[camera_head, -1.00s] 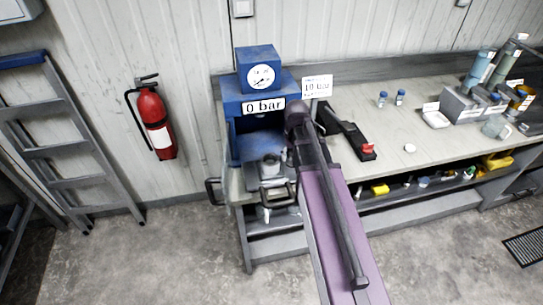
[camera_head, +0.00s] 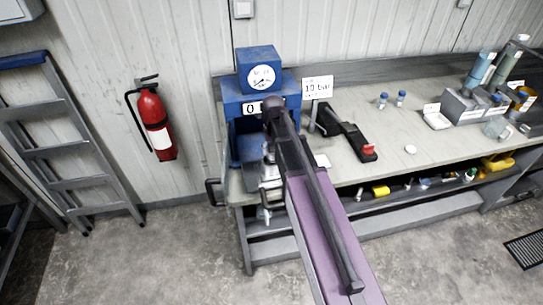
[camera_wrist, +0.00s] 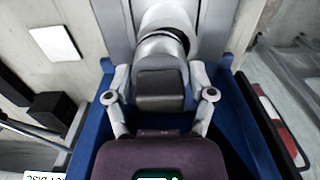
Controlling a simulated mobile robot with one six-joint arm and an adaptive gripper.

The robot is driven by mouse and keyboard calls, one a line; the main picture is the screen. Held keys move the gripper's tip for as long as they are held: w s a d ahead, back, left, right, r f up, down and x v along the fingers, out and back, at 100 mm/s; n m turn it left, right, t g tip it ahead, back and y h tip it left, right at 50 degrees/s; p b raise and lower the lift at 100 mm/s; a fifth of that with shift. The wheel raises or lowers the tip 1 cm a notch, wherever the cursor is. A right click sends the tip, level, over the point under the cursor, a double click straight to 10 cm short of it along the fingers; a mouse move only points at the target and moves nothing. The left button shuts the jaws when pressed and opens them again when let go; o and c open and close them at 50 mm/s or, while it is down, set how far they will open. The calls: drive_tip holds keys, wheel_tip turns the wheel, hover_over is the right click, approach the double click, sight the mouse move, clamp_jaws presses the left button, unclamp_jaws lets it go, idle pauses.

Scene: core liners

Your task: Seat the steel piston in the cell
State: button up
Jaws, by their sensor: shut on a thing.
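In the wrist view, my gripper (camera_wrist: 160,74) has a finger on each side of a grey steel cylinder, the piston (camera_wrist: 162,52), and is shut on it. Another rounded light-grey metal part, seemingly the cell (camera_wrist: 165,17), shows just beyond the piston. I cannot tell whether they touch or how deep the piston sits. In the head view, the blue press (camera_head: 233,103) stands at the bench's left end. My arm crosses in front of it and hides the fingers, the piston and most of the metal parts (camera_head: 270,176) at its base.
A "10 bar" sign (camera_head: 317,88) stands right of the press. A black tool with a red end (camera_head: 368,150) lies beside it. Two small blue-capped bottles (camera_head: 383,100) and a grey rack (camera_head: 460,106) are farther right. The bench middle is mostly clear.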

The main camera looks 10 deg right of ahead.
sight(271, 156)
drive_tip(key=shift+w+a, duration=0.25)
drive_tip(key=shift+w, duration=0.1)
drive_tip(key=shift+a+f+b, duration=0.15)
drive_tip(key=shift+f+b, duration=0.2)
drive_tip(key=shift+f, duration=0.05)
drive_tip(key=shift+f+b, duration=1.45)
drive_tip(key=shift+f, duration=0.1)
drive_tip(key=o, duration=1.3)
drive_tip(key=shift+c, duration=0.2)
wheel_tip(271, 156, up, 12)
drive_tip(key=p, duration=1.2)
